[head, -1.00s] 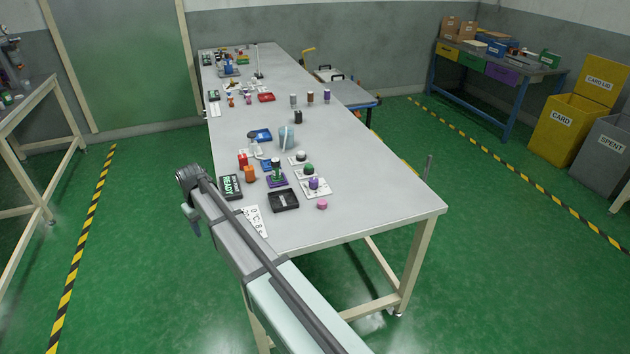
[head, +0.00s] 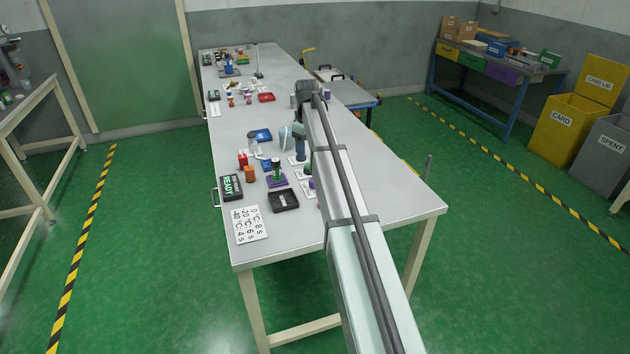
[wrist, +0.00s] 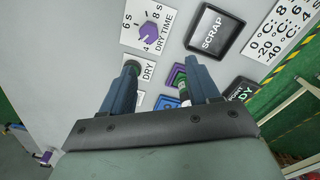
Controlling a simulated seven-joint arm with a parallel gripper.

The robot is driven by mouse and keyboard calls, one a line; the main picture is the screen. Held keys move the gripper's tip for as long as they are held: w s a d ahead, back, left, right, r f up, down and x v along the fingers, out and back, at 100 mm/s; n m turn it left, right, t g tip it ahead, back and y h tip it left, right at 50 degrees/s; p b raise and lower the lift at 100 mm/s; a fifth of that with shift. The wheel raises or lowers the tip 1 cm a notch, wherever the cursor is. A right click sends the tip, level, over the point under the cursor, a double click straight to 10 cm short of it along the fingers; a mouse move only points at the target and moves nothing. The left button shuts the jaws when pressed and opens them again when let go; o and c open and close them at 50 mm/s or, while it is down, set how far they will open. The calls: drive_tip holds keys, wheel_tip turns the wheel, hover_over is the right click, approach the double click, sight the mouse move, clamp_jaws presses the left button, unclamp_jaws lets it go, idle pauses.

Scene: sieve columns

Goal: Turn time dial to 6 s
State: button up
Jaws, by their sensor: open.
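The time dial (wrist: 149,31) is a purple knob on a white plate (wrist: 132,42) marked DRY TIME, with second marks around it, at the top of the wrist view. Its setting is too small to read surely. My gripper (wrist: 161,65) is open and empty, its two blue fingers apart, with the dial beyond the fingertips and a little left of their middle. Nothing is between the fingers touching the dial. In the head view my arm partly covers the dial's area.
A plate marked DRY (wrist: 149,70) with a green knob lies near the left finger. A black SCRAP tray (wrist: 212,34) and a number card (wrist: 281,30) lie to the right. Red and orange blocks (head: 249,173) stand left of my gripper.

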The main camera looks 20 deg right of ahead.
drive_tip(key=f, duration=0.4)
drive_tip(key=d+f, duration=0.1)
drive_tip(key=f, duration=0.3)
drive_tip(key=d+f, duration=0.1)
drive_tip(key=f, duration=0.4)
drive_tip(key=shift+s+d+f, duration=0.1)
drive_tip(key=shift+s+d, duration=0.05)
drive_tip(key=shift+d, duration=0.05)
drive_tip(key=c, duration=1)
